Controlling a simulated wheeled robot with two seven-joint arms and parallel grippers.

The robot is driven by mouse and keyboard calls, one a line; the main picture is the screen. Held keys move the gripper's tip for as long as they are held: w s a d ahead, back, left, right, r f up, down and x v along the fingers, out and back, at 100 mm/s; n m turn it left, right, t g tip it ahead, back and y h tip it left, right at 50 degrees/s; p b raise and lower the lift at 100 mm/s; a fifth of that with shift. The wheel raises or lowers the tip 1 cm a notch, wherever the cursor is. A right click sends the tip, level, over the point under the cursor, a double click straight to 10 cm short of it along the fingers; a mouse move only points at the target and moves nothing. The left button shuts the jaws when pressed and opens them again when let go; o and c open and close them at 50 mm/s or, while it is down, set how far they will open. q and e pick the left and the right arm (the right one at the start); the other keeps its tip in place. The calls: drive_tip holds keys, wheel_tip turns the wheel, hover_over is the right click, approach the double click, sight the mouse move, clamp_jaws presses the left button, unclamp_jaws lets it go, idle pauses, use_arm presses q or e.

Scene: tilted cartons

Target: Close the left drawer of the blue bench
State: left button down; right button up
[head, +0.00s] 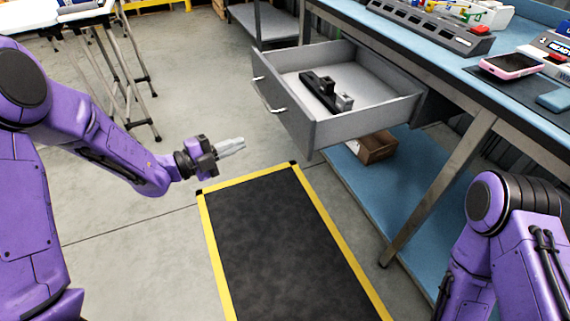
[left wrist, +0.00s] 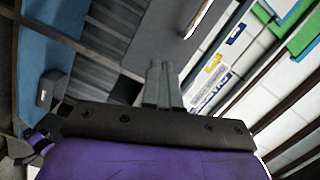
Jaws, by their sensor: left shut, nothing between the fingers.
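The blue bench (head: 420,60) runs along the right of the head view. Its grey drawer (head: 283,103) stands pulled out, with its front panel and light handle facing left. A black and grey tool-like object lies in the drawer. My left gripper (head: 240,145) is shut and empty, left of the drawer front and a little below it in the picture, apart from it. Its shut fingers also show in the left wrist view (left wrist: 162,70), where a grey panel with a light handle, seemingly the drawer front (left wrist: 172,38), is beyond them. My right gripper is out of view; only my right arm shows.
A black mat with a yellow border (head: 285,245) lies on the floor below the drawer. A brown box (head: 372,147) stands on the bench's lower blue shelf. A phone (head: 510,65) and a grey rack (head: 425,25) are on the bench top.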

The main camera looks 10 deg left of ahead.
use_arm(q)
drive_tip(key=m+g+h+b, duration=0.2)
drive_tip(key=m, duration=0.4)
approach(296, 127)
drive_tip(key=x, duration=0.7)
drive_tip(key=shift+s+p, duration=0.1)
drive_tip(key=shift+p, duration=0.2)
